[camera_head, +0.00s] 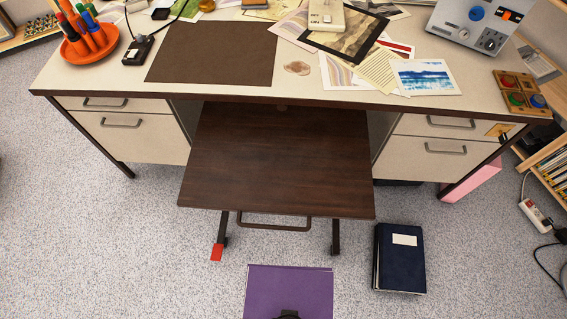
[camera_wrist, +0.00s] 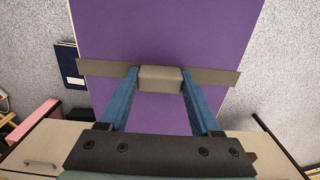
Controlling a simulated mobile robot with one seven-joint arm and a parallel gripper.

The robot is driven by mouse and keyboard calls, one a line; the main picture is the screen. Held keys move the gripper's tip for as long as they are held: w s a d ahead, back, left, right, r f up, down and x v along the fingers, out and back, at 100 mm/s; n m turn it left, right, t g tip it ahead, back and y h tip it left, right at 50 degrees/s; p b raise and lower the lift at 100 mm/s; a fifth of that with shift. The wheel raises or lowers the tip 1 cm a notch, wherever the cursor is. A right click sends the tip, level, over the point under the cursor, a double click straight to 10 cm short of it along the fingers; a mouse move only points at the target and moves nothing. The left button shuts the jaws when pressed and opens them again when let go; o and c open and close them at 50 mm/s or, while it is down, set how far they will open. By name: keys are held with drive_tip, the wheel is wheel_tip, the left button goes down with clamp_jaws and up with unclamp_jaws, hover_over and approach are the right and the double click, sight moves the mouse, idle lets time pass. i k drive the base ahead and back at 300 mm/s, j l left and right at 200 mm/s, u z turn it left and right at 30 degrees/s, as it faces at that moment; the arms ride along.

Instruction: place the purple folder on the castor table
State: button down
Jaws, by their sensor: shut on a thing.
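The purple folder (camera_head: 288,285) shows at the bottom of the head view, in front of the castor table. My gripper (camera_head: 288,315) is just visible at its lower edge. In the wrist view the purple folder (camera_wrist: 165,30) fills the middle, with a grey-brown strip across it. The fingers of my gripper (camera_wrist: 160,78) are shut on a raised block at the middle of that strip. The castor table (camera_head: 280,160) has a bare dark wood top and dark legs, one with a red tip. It stands partly under the desk front. The folder appears apart from it.
A cream desk (camera_head: 105,75) with drawers stands behind, carrying a brown mat (camera_head: 212,52), prints, an orange pen holder (camera_head: 88,40) and a grey device (camera_head: 475,22). A dark blue binder (camera_head: 400,258) lies on the floor right of the folder. A power strip (camera_head: 535,215) lies far right.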

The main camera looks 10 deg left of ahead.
sight(280, 150)
drive_tip(key=i, duration=1.2)
